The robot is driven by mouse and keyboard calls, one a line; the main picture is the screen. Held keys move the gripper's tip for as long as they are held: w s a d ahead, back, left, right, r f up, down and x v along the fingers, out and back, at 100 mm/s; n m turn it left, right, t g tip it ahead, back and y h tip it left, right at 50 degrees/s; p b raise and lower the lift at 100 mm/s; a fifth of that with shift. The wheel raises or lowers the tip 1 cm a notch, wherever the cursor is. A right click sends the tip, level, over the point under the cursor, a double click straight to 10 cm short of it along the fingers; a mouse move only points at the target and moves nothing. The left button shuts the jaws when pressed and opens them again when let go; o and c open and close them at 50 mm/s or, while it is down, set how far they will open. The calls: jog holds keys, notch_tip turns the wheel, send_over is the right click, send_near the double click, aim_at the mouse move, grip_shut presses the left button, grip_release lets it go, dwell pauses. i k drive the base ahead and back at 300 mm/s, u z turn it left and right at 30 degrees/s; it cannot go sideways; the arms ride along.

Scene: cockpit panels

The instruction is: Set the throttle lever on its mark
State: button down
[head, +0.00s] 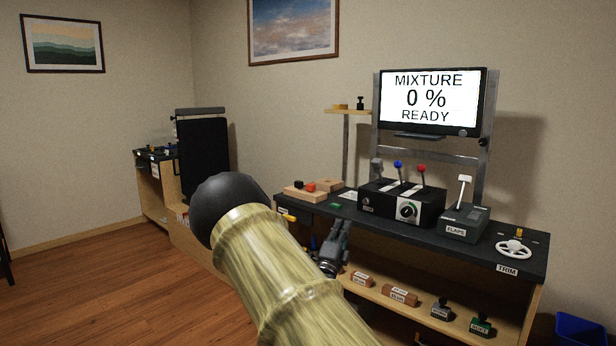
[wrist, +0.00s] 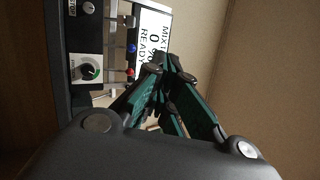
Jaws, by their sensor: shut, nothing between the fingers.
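The throttle box (head: 376,205) is a black unit on the desk with three levers. They have a grey knob (head: 377,165), a blue knob (head: 398,165) and a red knob (head: 421,169). I cannot read which one is labelled throttle, and no mark can be made out. In the wrist view the red knob (wrist: 130,72) and blue knob (wrist: 132,48) show to the left of my fingers, with the grey knob (wrist: 130,20) above them. My gripper (head: 343,226) is shut and empty in front of the desk, apart from the levers.
A screen (head: 428,100) reads "MIXTURE 0 % READY". The box front has a green-marked dial (head: 407,210). A flaps unit (head: 464,222) with a white lever and a trim wheel (head: 514,250) stand to the right. A wooden block tray (head: 306,193) is at the left. A lower shelf holds several items.

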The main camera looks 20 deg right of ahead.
aim_at(379, 171)
jog(key=u, duration=0.15)
jog(key=i, duration=1.35)
jog(key=z, duration=0.75)
